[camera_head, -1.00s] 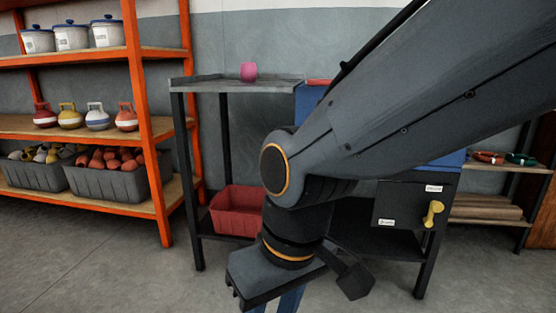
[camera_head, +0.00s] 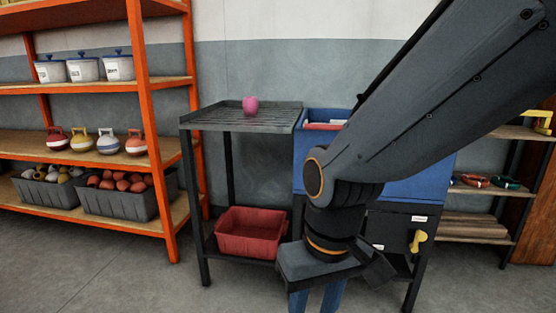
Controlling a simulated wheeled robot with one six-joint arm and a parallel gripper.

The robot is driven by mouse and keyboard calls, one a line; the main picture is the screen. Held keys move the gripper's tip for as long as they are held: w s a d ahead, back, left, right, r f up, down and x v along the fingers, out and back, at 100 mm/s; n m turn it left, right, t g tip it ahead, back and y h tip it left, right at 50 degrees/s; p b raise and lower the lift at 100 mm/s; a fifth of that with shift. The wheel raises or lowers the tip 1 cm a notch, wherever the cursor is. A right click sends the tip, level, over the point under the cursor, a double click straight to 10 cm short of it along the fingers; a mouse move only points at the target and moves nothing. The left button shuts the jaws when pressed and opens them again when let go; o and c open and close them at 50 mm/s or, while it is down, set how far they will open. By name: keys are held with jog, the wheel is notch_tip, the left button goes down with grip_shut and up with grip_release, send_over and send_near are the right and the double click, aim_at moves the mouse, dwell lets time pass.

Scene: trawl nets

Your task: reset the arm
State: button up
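My arm reaches in from the upper right of the head view and bends down at an orange-ringed joint. My gripper (camera_head: 315,300) hangs below the wrist at the bottom edge, in front of the bench. Only its blue upper finger parts show; the fingertips are cut off by the frame, so I cannot see whether it is open or holds anything.
A grey slatted table (camera_head: 225,118) bears a pink object (camera_head: 250,105); a red bin (camera_head: 249,233) sits on its lower shelf. A blue tub (camera_head: 410,185) stands right, partly behind my arm. An orange rack (camera_head: 142,130) stands left. Floor in front is clear.

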jog(key=s+d+r+m+p, duration=0.1)
jog(key=d+r+m+p, duration=0.1)
jog(key=d+r+p, duration=0.5)
jog(key=s+d+r+m+h+p, duration=0.1)
jog(key=d+r+m+p, duration=0.1)
jog(key=d+r+p, duration=0.4)
notch_tip(320, 180, up, 5)
jog(key=p, duration=0.8)
jog(key=shift+s+d+f+p, duration=0.15)
jog(key=shift+d+f+p, duration=0.05)
jog(key=shift+d+p, duration=0.2)
